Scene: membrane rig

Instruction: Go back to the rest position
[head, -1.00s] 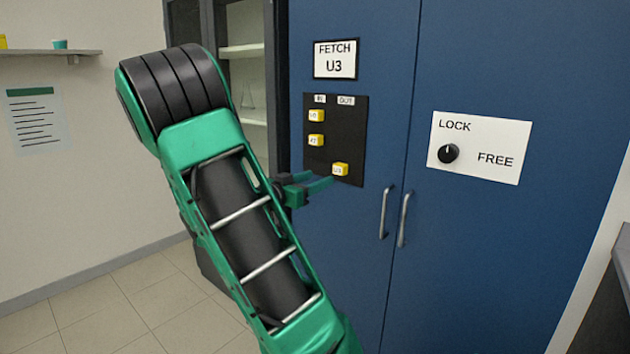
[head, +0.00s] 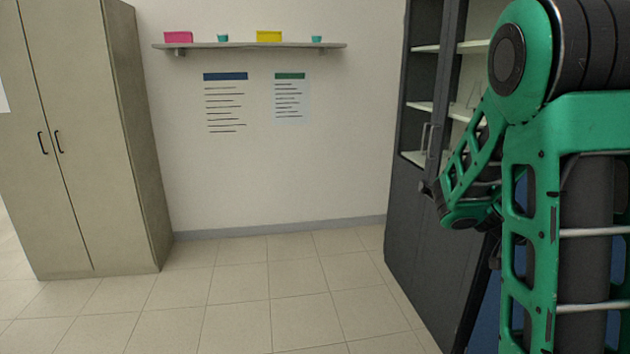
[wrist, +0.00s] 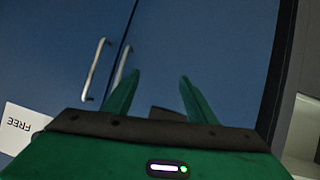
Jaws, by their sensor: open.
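My gripper (wrist: 160,88) shows in the wrist view with its two green fingers apart and nothing seen between their tips. It faces the blue cabinet (wrist: 205,50), whose two bar handles (wrist: 95,70) stand to the left of the fingers. The white lock sign (wrist: 22,128) shows upside down at the left edge, with FREE readable. In the head view my green arm fills the right side, folded, and I cannot make out the fingers there. The board with the yellow blocks is not in view.
A dark cabinet with shelves (head: 400,215) stands close left of my arm. A beige wardrobe (head: 85,130) stands at the left. A wall shelf (head: 250,45) holds small boxes and cups. The tiled floor (head: 270,300) between them is clear.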

